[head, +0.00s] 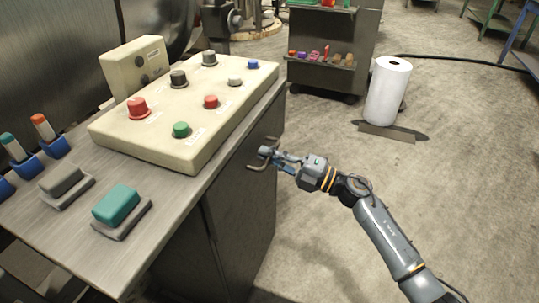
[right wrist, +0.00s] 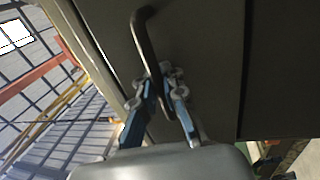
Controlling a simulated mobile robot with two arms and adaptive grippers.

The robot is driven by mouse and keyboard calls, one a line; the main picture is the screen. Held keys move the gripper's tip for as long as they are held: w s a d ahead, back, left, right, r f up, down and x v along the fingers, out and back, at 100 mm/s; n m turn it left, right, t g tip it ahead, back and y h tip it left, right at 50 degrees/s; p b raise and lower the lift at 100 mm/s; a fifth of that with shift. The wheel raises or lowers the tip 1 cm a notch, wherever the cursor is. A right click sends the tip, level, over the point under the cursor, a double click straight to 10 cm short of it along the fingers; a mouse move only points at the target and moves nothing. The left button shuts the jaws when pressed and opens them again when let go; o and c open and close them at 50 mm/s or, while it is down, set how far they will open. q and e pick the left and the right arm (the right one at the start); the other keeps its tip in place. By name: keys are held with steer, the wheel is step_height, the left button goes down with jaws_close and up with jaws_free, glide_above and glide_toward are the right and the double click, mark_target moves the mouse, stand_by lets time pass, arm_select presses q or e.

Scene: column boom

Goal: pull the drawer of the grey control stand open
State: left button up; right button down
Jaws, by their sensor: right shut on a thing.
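The grey control stand (head: 65,225) fills the left of the head view. Its dark front side, facing right, carries a bar handle (head: 256,167) near the top. The handle also shows in the right wrist view (right wrist: 148,48), running down between the fingers. My right gripper (head: 268,154) reaches it from the right and is shut on the handle; its blue-sided fingers (right wrist: 160,95) sit on both sides of the bar. The fingers hide part of the handle. The drawer front (right wrist: 200,45) looks close to flush with the stand. My left gripper is not in view.
On the stand are a cream button panel (head: 180,115), a teal block (head: 117,203) and a grey block (head: 60,180). A white roll (head: 387,90) stands on the floor to the right, and a dark cart (head: 330,50) behind.

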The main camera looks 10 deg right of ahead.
steer(key=shift+d, duration=0.1)
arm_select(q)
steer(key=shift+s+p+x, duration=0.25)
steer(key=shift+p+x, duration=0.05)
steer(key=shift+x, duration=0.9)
arm_select(e)
steer(key=r+v, duration=0.2)
steer(key=v, duration=0.9)
steer(key=r+v, duration=0.2)
steer(key=v, duration=1)
steer(key=shift+s+d+r, duration=0.25)
steer(key=shift+s, duration=0.1)
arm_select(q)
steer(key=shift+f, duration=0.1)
arm_select(e)
steer(key=c, duration=1.4)
jaws_free()
steer(key=shift+c, duration=0.2)
steer(key=v, duration=1.2)
